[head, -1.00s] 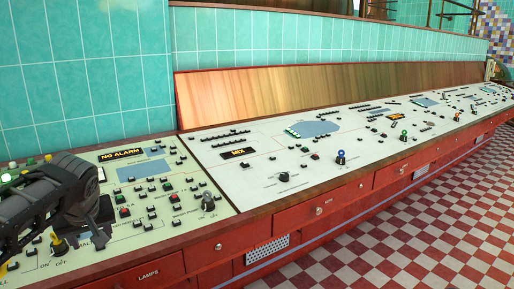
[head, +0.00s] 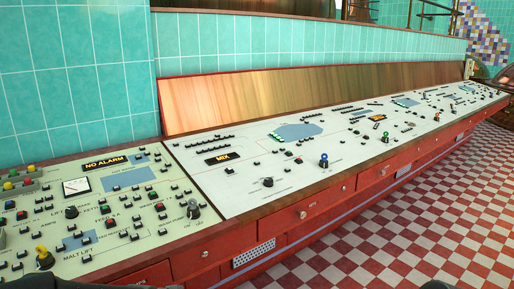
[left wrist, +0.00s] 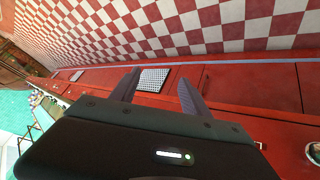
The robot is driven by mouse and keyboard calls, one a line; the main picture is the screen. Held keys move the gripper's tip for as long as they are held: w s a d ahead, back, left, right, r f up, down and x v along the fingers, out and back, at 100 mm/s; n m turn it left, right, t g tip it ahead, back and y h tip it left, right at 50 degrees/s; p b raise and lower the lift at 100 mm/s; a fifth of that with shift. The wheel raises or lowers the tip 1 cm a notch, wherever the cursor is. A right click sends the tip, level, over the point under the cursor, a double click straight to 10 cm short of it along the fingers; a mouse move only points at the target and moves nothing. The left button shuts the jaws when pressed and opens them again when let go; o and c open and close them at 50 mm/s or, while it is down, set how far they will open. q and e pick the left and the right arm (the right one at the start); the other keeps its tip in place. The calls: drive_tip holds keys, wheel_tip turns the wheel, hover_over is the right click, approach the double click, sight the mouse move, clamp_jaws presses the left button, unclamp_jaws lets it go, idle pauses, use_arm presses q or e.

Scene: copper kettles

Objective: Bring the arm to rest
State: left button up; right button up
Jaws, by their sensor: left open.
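My left gripper (left wrist: 158,84) shows in the left wrist view, its two dark fingers apart with nothing between them. Beyond the fingers are the red front of the console and a pale perforated vent plate (left wrist: 153,79). I cannot tell how far the fingertips are from the panel. In the head view the left gripper does not show; only small dark parts, perhaps mine, reach the bottom edge. My right gripper is in neither view.
A long control console (head: 232,185) with knobs, buttons and a lit "NO ALARM" sign (head: 105,162) runs from near left to far right. Its red front has drawers (head: 300,214). The red and white checked floor (head: 430,215) at the right is clear.

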use_arm(q)
drive_tip(key=s+d+f+g+p, duration=0.2)
drive_tip(key=s+f, duration=0.3)
drive_tip(key=s, duration=0.5)
drive_tip(key=s+d+f+g+p, duration=0.2)
drive_tip(key=s+d+f, duration=0.2)
drive_tip(key=s, duration=0.6)
drive_tip(key=s+d+f+n+g+h+p, duration=0.1)
drive_tip(key=s+d+f+g+p, duration=0.1)
drive_tip(key=s+f, duration=0.6)
drive_tip(key=shift+s+d+f+g+p, duration=0.25)
drive_tip(key=shift+s+d+g+p, duration=0.2)
drive_tip(key=shift+s+d, duration=0.6)
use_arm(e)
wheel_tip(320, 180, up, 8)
use_arm(q)
drive_tip(key=shift+s+a, duration=0.2)
drive_tip(key=shift+a, duration=0.05)
